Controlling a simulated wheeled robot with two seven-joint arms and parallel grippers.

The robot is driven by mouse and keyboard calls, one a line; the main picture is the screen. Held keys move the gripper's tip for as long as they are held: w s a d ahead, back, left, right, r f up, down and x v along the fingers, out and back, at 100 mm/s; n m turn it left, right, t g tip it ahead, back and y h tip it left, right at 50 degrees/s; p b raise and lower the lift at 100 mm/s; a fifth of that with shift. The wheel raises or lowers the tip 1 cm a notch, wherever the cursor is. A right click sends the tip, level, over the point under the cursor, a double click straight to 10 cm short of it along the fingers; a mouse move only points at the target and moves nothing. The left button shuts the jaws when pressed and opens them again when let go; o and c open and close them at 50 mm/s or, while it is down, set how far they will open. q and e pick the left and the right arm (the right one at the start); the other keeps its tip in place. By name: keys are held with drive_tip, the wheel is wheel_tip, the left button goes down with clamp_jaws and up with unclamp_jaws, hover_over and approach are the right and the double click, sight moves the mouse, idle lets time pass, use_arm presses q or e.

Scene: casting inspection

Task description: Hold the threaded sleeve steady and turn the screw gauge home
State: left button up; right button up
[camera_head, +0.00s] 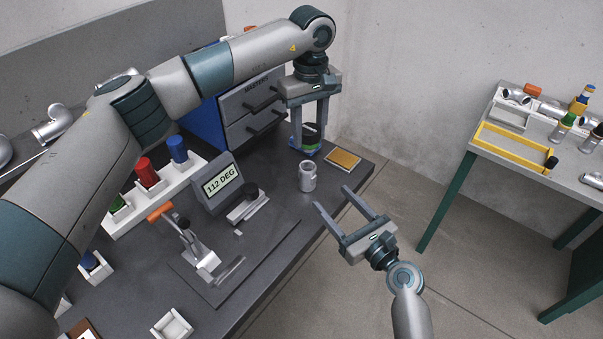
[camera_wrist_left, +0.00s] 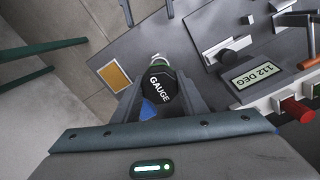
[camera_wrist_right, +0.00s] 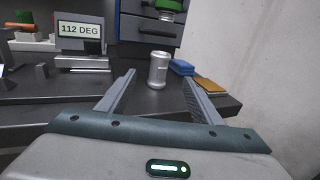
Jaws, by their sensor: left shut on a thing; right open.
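The threaded sleeve (camera_head: 308,177) is a silver cylinder standing upright on the dark bench, near its right edge. My left gripper (camera_head: 308,133) points down, shut on the black screw gauge (camera_wrist_left: 160,88), which has a green band and GAUGE on its cap. The right wrist view shows the gauge's lower part (camera_wrist_right: 168,5) above bench level, apart from the sleeve and farther back. My right gripper (camera_head: 331,197) is open and empty, its fingertips just short of the sleeve; in the right wrist view the sleeve (camera_wrist_right: 157,72) appears between the fingers. The sleeve's thread is too small to make out.
A blue pad (camera_wrist_right: 181,67) and an orange-yellow pad (camera_head: 343,159) lie behind the sleeve. A display (camera_head: 218,183) reading 112 DEG, a clamp fixture (camera_head: 198,257) and a drawer cabinet (camera_head: 250,105) occupy the bench. A side table (camera_head: 540,165) stands right, across open floor.

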sight(313, 176)
use_arm(q)
drive_tip(key=shift+w+a, duration=0.15)
drive_tip(key=shift+w, duration=0.25)
drive_tip(key=shift+s+r, duration=0.15)
drive_tip(key=shift+s, duration=0.05)
drive_tip(key=shift+w, duration=0.1)
use_arm(e)
drive_tip(key=shift+w+a+r, duration=0.3)
drive_tip(key=shift+w+a, duration=0.25)
drive_tip(key=shift+w, duration=0.2)
drive_tip(key=x, duration=1)
drive_tip(key=shift+w+a, duration=0.2)
drive_tip(key=shift+w, duration=0.1)
clamp_jaws()
use_arm(q)
drive_tip(key=shift+f, duration=2.5)
drive_tip(key=shift+f, duration=0.1)
drive_tip(key=shift+f, duration=0.8)
